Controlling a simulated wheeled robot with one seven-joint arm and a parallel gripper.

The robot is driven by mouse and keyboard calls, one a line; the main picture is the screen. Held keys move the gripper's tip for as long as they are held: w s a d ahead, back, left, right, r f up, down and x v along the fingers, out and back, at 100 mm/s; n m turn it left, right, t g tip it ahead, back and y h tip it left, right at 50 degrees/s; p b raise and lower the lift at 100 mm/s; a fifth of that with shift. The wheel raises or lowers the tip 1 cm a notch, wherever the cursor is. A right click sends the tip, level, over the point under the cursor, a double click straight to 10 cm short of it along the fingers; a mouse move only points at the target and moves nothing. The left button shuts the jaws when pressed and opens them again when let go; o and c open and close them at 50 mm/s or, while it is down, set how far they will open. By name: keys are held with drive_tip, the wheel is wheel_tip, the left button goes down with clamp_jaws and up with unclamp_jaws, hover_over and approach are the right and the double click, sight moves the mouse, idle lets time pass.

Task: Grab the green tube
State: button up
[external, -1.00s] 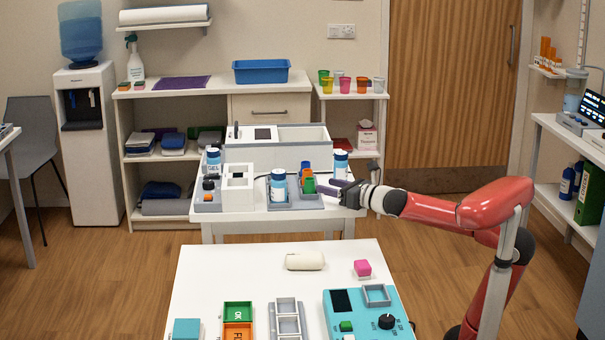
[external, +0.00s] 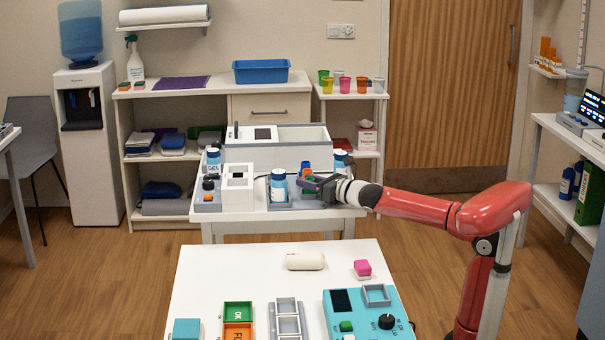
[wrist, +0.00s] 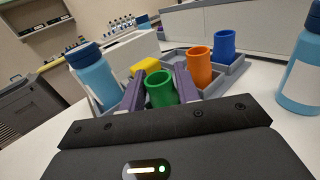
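The green tube (wrist: 160,92) stands upright in the wrist view, between the two purple fingers of my gripper (wrist: 158,86). The fingers are open, one on each side of it; any gap is very narrow, and I cannot see clear contact. The tube's lower part is hidden by my gripper body. In the external view my gripper (external: 313,183) is at the right end of the back table and hides most of the tube.
An orange tube (wrist: 198,68) and a blue tube (wrist: 224,47) stand close behind in a grey rack (wrist: 238,68). A yellow object (wrist: 146,66) lies behind the left finger. Blue bottles stand at left (wrist: 94,75) and right (wrist: 301,80).

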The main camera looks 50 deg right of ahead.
drive_tip(key=c, duration=0.5)
